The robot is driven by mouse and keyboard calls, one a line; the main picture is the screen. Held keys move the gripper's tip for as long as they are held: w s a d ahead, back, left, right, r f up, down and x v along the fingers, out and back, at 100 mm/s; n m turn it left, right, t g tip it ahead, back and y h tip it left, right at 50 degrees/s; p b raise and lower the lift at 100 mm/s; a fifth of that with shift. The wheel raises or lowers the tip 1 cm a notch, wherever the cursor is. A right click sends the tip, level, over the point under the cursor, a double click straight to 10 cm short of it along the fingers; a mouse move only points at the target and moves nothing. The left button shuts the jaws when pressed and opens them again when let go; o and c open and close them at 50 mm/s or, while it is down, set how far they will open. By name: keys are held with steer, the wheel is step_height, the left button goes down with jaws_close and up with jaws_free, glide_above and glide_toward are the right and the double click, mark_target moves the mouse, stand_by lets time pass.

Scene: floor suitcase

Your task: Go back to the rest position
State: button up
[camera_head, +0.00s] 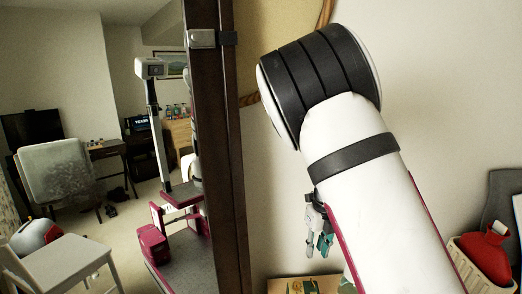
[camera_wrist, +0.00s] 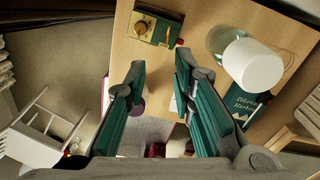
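My arm, white with black bands, fills the right half of the head view. My gripper (camera_head: 320,243) shows small beside the arm there, with teal fingers pointing down. In the wrist view my gripper (camera_wrist: 158,75) has its two teal fingers well apart, with nothing held between them. The fingertips are over or near a light wooden surface; the exact height cannot be told.
A green box with a gold dial (camera_wrist: 155,28), a white cylinder (camera_wrist: 253,65) and a dark green book (camera_wrist: 243,101) are on the wooden surface (camera_wrist: 205,35). A dark-framed mirror (camera_head: 218,150) reflects the room. A red bottle (camera_head: 486,254) is at right; a white chair (camera_wrist: 40,135) at left.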

steer(key=s+a+r+n+t+y+p, duration=0.1)
steer(key=s+r+n, duration=0.7)
steer(key=r, duration=0.3)
steer(key=s+a+r+n+y+p, duration=0.1)
steer(key=s+r+n+y+p, duration=0.1)
steer(key=s+r+n, duration=0.65)
steer(key=s+d+r+n+t+h+p, duration=0.1)
steer(key=s+r+n, duration=0.4)
steer(key=s+n, duration=0.2)
steer(key=s+d+r+n+t+h+p, duration=0.1)
steer(key=s+r+n, duration=0.3)
steer(key=s+n, duration=0.4)
steer(key=shift+s+d+r+n+t+h, duration=0.25)
steer(key=shift+d+r+n+t+h, duration=0.15)
steer(key=shift+n+t+h, duration=0.3)
